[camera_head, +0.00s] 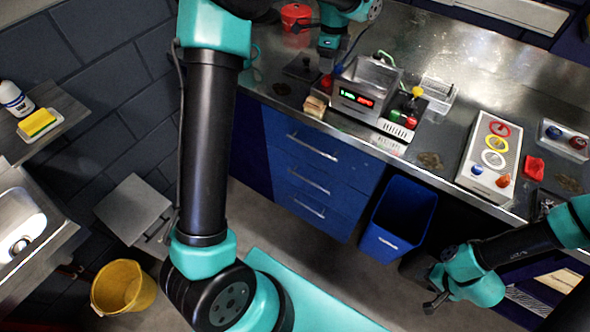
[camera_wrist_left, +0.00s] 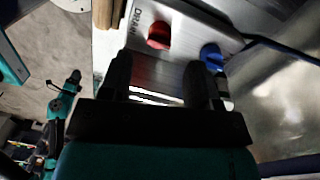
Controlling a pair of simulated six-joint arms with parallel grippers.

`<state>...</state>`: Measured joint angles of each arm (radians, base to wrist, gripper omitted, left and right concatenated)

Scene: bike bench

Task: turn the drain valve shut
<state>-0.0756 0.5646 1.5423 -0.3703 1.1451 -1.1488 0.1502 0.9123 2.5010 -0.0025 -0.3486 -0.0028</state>
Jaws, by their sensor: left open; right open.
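The metal panel (camera_wrist_left: 187,18) in the left wrist view carries the word DRAIN. A red knob (camera_wrist_left: 159,36) sits beside that word, and a blue knob (camera_wrist_left: 211,55) sits to its right. In the head view the red knob (camera_head: 326,81) shows small at the left side of the bench unit. My left gripper (camera_head: 328,62) is over it; in the left wrist view its open fingers (camera_wrist_left: 157,72) point at the panel, the red knob just beyond and between the tips, apparently not held. My right gripper (camera_head: 436,304) is open and empty, low in front of the bench.
The bench unit (camera_head: 357,94) with lit displays stands right of the knobs. A wooden block (camera_head: 315,106) lies near the bench edge. A red pot (camera_head: 296,16) stands behind. A white panel with coloured rings (camera_head: 490,152) is to the right. A blue bin (camera_head: 398,218) stands below.

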